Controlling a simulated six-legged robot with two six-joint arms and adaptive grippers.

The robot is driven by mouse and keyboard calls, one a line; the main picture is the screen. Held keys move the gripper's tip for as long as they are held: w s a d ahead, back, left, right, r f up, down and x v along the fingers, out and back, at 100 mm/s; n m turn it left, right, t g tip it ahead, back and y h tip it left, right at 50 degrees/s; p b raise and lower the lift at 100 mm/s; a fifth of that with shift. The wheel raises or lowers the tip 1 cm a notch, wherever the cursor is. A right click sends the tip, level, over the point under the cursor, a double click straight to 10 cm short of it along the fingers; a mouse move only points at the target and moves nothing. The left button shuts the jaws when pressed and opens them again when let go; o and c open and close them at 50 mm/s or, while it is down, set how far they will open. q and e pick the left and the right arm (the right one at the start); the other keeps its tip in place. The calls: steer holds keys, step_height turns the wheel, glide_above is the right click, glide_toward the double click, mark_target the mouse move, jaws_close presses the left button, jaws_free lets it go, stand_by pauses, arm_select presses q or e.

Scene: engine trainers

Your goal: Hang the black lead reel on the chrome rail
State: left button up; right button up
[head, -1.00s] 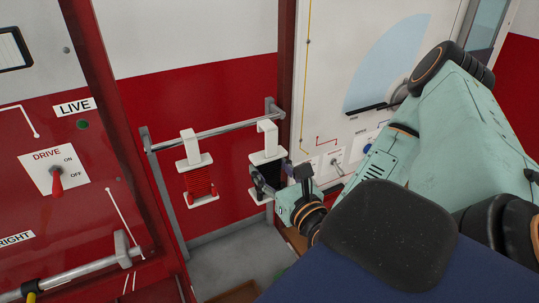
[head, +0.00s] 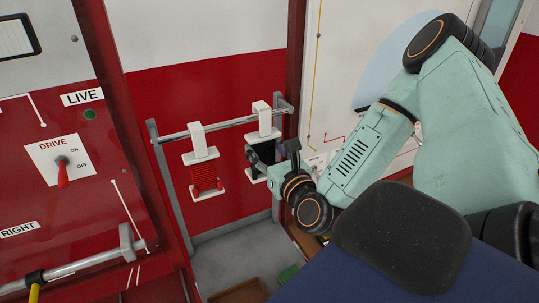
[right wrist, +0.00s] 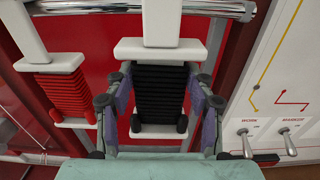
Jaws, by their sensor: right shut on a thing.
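The black lead reel (head: 260,153) has a white frame with a tall white hook. My right gripper (head: 268,160) is shut on it, and the right wrist view shows its fingers on both sides of the black winding (right wrist: 160,92). The hook top stands above the chrome rail (head: 228,124), near the rail's right end. In the right wrist view the white stem crosses in front of the rail (right wrist: 95,7). I cannot tell whether the hook rests on the rail. My left gripper is not in view.
A red lead reel (head: 205,176) hangs on the rail to the left of the black one. A red panel with a DRIVE switch (head: 63,170) stands at the left. A white panel with small switches (right wrist: 288,135) is close on the right.

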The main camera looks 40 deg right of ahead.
steer(key=shift+b+x, duration=0.4)
steer(key=shift+x, duration=1.05)
steer(key=shift+f+b, duration=1.1)
steer(key=shift+b, duration=0.05)
steer(key=o, duration=1.4)
steer(key=shift+s, duration=0.1)
steer(key=shift+c, duration=0.2)
